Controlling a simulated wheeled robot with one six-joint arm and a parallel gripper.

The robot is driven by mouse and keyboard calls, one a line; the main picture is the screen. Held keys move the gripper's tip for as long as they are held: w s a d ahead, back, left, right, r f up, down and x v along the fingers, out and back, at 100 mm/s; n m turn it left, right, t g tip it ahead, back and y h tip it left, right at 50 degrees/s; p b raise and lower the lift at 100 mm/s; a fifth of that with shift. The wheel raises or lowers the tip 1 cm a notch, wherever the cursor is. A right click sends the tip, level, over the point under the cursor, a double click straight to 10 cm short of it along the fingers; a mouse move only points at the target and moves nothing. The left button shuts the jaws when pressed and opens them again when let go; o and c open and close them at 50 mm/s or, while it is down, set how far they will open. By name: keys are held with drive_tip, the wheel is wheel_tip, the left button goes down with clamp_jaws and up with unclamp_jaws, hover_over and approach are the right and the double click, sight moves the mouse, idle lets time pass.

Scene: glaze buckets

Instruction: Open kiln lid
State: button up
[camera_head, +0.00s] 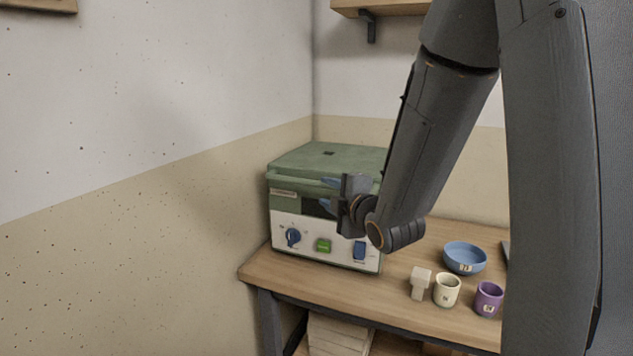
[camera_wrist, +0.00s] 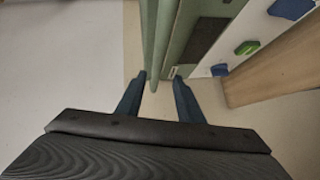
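The kiln (camera_head: 285,225) stands on the wooden table against the back corner, with a white front panel. Its green lid (camera_head: 318,160) is down, with a green ledge or handle along its front edge. My gripper (camera_head: 328,192) is at the front of the kiln, its two blue fingers spread one above the other near that edge. In the wrist view the open fingers (camera_wrist: 160,90) point at the green lid edge (camera_wrist: 160,45), whose near end lies between the fingertips. I cannot tell whether a finger touches it.
The front panel has a blue knob (camera_head: 292,237), a green button (camera_head: 323,246) and a blue switch (camera_head: 360,250). On the table (camera_head: 300,277) to the right are a pale block (camera_head: 420,280), a cream cup (camera_head: 446,291), a purple cup (camera_head: 488,299) and a blue bowl (camera_head: 464,258).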

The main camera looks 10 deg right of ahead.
sight(320, 185)
drive_tip(key=shift+w+a+r, duration=0.1)
drive_tip(key=shift+w, duration=0.55)
drive_tip(key=x, duration=0.3)
drive_tip(key=p+x, duration=0.1)
drive_tip(key=x, duration=0.2)
drive_tip(key=shift+w, duration=0.35)
clamp_jaws()
